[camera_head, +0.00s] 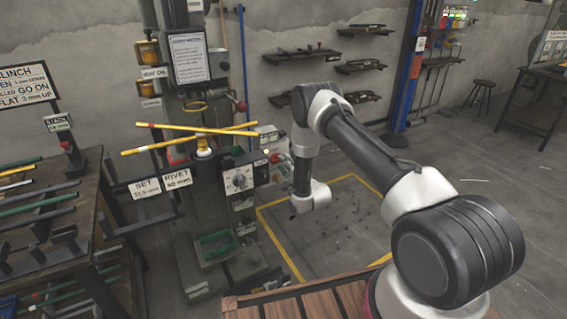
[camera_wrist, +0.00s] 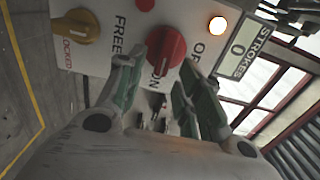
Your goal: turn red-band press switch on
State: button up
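In the wrist view a round red switch knob (camera_wrist: 165,50) sits on a white panel (camera_wrist: 105,20). The lettering beside it reads "ON" below and what looks like "OF" at its upper right. My gripper (camera_wrist: 158,78) is open and empty. Its two green-padded fingers are spread at the near side of the red knob, with one fingertip to each side; I cannot tell whether they touch it. In the head view the press (camera_head: 190,110) stands left of my arm. My fingers are not clear there, and no red band is plainly visible on the press.
On the panel are a yellow knob (camera_wrist: 75,27) by "LOCKED" and "FREE", a lit lamp (camera_wrist: 217,24) and a strokes counter (camera_wrist: 238,47) reading 0. Yellow rods (camera_head: 190,137) cross in front of the press. A rack (camera_head: 60,220) stands left. Floor inside the yellow lines is clear.

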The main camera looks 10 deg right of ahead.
jog(key=v, duration=1)
